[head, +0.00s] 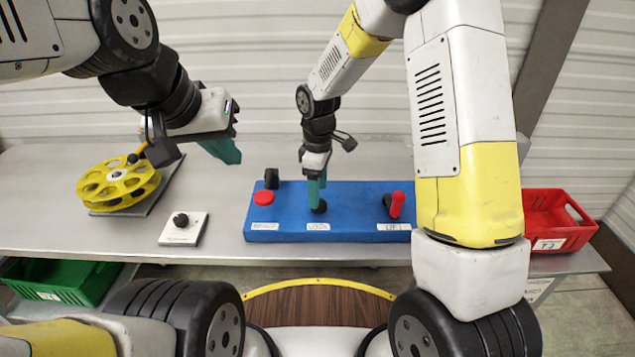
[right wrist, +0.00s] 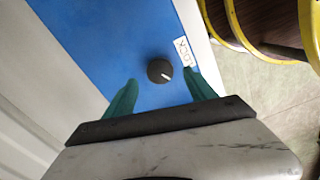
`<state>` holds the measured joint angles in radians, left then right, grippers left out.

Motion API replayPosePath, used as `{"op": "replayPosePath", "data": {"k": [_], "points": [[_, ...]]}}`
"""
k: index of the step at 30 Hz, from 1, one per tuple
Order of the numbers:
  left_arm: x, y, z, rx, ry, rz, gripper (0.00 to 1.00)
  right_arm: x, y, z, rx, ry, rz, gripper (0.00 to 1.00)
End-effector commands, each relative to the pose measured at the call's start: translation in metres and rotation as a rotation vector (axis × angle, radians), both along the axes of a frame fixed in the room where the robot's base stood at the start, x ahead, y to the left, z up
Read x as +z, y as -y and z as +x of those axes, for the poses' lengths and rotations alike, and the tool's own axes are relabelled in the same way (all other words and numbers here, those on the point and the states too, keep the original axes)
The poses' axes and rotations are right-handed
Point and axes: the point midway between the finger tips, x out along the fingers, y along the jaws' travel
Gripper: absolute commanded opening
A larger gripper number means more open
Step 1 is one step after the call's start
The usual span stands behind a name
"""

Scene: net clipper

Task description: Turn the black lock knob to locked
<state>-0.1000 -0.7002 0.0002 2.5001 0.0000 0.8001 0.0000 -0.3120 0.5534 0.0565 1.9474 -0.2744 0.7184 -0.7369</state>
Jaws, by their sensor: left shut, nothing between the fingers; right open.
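The black lock knob (head: 319,207) sits on the blue panel (head: 350,200), just behind a white label reading LOCK (head: 318,226). In the right wrist view the knob (right wrist: 160,70) is round with a white pointer line that points toward the lower right, near the label (right wrist: 183,51). My right gripper (head: 316,195) points down over the knob. Its green fingers (right wrist: 158,90) are open, one to each side of the knob and short of it in that view; I cannot tell if they touch it. My left gripper (head: 230,152) is shut and empty, above the table left of the panel.
The panel also carries a red button (head: 264,197), a black part (head: 271,178) behind it and a red-handled lever (head: 397,204). A yellow reel (head: 118,186) and a white plate with a black knob (head: 182,228) are left. A red bin (head: 550,200) is right, a green bin (head: 62,281) lower left.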

Motion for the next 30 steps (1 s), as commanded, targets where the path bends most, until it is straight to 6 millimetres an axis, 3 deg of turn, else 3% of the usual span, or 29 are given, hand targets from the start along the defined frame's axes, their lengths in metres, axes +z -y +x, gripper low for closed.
{"op": "replayPosePath", "data": {"k": [7,18,27,30], "points": [[0.000,0.000,0.000,0.000,0.000,0.000,0.00,-0.032,0.000,-0.001,-0.001,-0.001,-0.001,0.65],[0.000,0.000,0.000,0.000,0.000,0.000,0.00,-0.038,0.000,0.000,-0.002,0.001,0.001,0.63],[0.000,0.000,0.000,0.000,0.000,0.000,0.00,-0.038,0.000,0.000,-0.003,0.001,0.001,0.04],[0.000,0.000,0.000,0.000,0.000,0.000,0.00,-0.038,0.000,0.000,-0.004,0.001,0.001,0.03]]}}
